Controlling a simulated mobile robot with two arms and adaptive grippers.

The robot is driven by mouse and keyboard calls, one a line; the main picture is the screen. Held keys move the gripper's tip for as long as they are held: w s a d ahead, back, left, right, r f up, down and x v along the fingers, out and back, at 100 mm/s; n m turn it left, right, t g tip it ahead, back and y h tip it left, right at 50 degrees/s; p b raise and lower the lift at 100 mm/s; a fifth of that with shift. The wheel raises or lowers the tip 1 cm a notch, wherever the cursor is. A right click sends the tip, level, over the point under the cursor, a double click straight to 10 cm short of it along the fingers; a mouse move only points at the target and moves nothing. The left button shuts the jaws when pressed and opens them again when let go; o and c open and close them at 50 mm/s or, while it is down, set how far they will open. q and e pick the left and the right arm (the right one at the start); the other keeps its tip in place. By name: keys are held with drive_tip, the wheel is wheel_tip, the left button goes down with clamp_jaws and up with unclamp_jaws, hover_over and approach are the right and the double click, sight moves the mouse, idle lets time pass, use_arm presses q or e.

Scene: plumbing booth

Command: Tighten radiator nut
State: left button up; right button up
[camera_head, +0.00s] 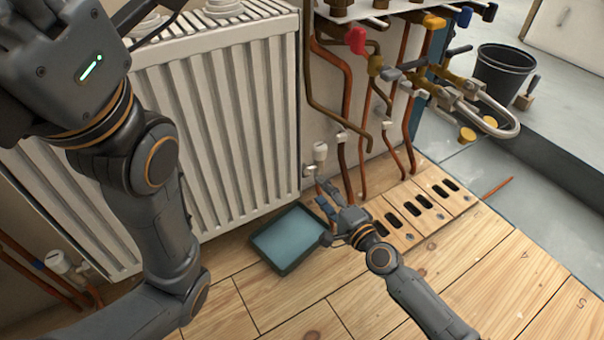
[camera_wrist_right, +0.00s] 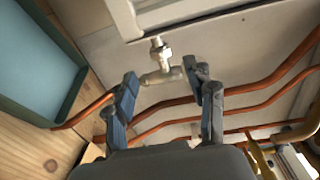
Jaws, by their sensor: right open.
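The white radiator (camera_head: 215,120) stands at the left of the head view. At its lower right corner a small fitting (camera_head: 310,170) joins it to the pipework. In the right wrist view the metal radiator nut (camera_wrist_right: 158,48) sits below the radiator's edge, above a pale valve elbow (camera_wrist_right: 160,77). My right gripper (camera_head: 324,194) is open beside this fitting. Its two fingertips (camera_wrist_right: 161,84) are on either side of the elbow in the wrist picture; contact cannot be told. My left arm crosses the left of the head view; its gripper's opening is not clear at the top edge.
A dark tray with a blue-grey inside (camera_head: 288,238) lies on the wooden floor (camera_head: 500,265) beside my right gripper. Copper pipes (camera_head: 345,165) rise close behind it. A manifold with coloured handles (camera_head: 357,41) overhangs. A black bucket (camera_head: 503,72) stands farther right.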

sight(307, 175)
drive_tip(key=b+x, duration=0.3)
drive_tip(key=x, duration=0.6)
drive_tip(key=shift+w+a+f, duration=0.1)
drive_tip(key=shift+f, duration=0.05)
drive_tip(key=shift+w+a, duration=0.25)
drive_tip(key=shift+w, duration=0.05)
clamp_jaws()
drive_tip(key=shift+w+d+t+b, duration=0.15)
drive_tip(key=shift+t+b, duration=0.15)
drive_tip(key=shift+b, duration=0.35)
